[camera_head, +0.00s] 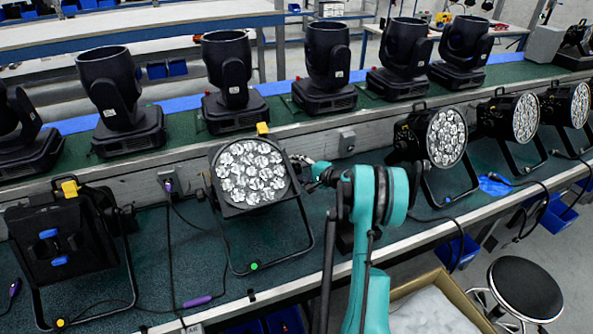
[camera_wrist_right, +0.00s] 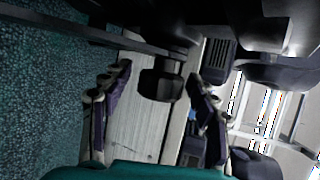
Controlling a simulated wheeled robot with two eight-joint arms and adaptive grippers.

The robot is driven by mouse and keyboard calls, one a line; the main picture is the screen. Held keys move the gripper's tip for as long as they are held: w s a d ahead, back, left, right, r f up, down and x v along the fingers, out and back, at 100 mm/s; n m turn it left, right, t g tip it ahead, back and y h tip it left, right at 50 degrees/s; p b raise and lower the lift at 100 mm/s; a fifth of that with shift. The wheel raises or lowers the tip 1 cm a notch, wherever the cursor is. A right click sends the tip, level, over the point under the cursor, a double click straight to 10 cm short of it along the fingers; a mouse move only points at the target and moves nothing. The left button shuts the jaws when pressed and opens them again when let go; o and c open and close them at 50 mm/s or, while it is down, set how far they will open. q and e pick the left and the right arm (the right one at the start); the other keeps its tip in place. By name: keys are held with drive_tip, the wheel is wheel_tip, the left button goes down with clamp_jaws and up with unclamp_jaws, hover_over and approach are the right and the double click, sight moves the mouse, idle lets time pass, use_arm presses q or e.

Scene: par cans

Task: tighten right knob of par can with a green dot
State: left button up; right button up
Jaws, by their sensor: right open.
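The par can with a green dot (camera_head: 249,174) stands on the dark green bench, its lit-lens face toward me. The green dot (camera_head: 254,266) is on the front of its stand. My right gripper (camera_head: 308,162) is at the can's right side, partly hidden by my teal arm. In the right wrist view, a black knob (camera_wrist_right: 161,86) is between the tips of the open right gripper (camera_wrist_right: 157,75), with gaps on both sides. My left gripper is not in view.
Another par can (camera_head: 62,240) with an orange dot stands at left, facing away. Several par cans (camera_head: 446,137) stand at right. Moving-head lights (camera_head: 228,80) line the shelf behind. Cables with purple plugs (camera_head: 197,301) lie on the bench. A stool (camera_head: 525,287) stands at lower right.

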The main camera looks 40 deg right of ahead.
drive_tip(key=c, duration=1.2)
drive_tip(key=shift+r+m+g+p, duration=0.2)
drive_tip(key=shift+m+g+p, duration=0.1)
drive_tip(key=shift+g+p, duration=0.75)
drive_tip(key=g+p, duration=0.2)
drive_tip(key=g, duration=0.1)
drive_tip(key=shift+m+p, duration=0.35)
drive_tip(key=shift+m, duration=0.05)
drive_tip(key=g+y+p, duration=0.1)
drive_tip(key=g+p, duration=0.1)
drive_tip(key=g, duration=0.1)
drive_tip(key=shift+f+m+g, duration=0.1)
drive_tip(key=shift+m+g, duration=0.15)
drive_tip(key=shift+m, duration=0.15)
drive_tip(key=shift+f+m+g+y+p, duration=0.1)
drive_tip(key=shift+m+g+y+p, duration=0.35)
drive_tip(key=shift+g+p, duration=1)
drive_tip(key=shift+s+g+b, duration=0.1)
drive_tip(key=shift+g+b, duration=0.2)
drive_tip(key=shift+g, duration=0.25)
